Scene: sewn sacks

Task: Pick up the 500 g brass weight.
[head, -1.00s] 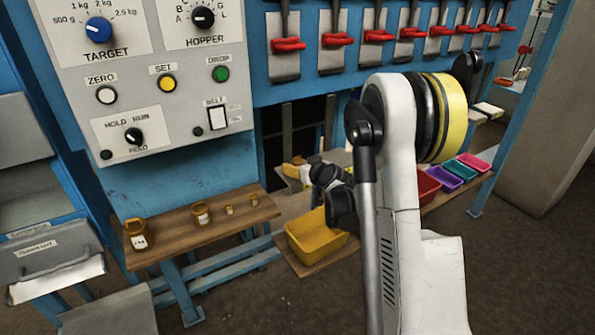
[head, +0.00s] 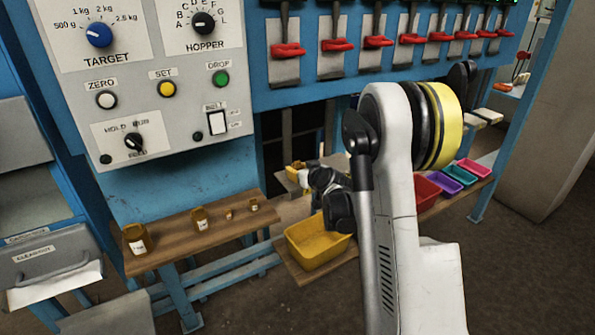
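Several brass weights stand upright in a row on a wooden shelf (head: 175,244) at the lower left of the head view. The largest weight (head: 136,239) is at the left end. A medium weight (head: 200,219) is to its right, then a small one (head: 228,215) and another small one (head: 253,205). Their labels are too small to read, so I cannot tell which is the 500 g weight. My gripper (head: 307,178) is to the right of the row, apart from the weights and largely hidden by my arm. Its fingers are not clear.
A yellow tray (head: 316,258) stands right of the shelf, below my arm. Red (head: 427,187), teal (head: 457,174) and other trays lie farther right. A control panel (head: 165,80) overhangs the shelf. A grey drawer (head: 45,258) is at left.

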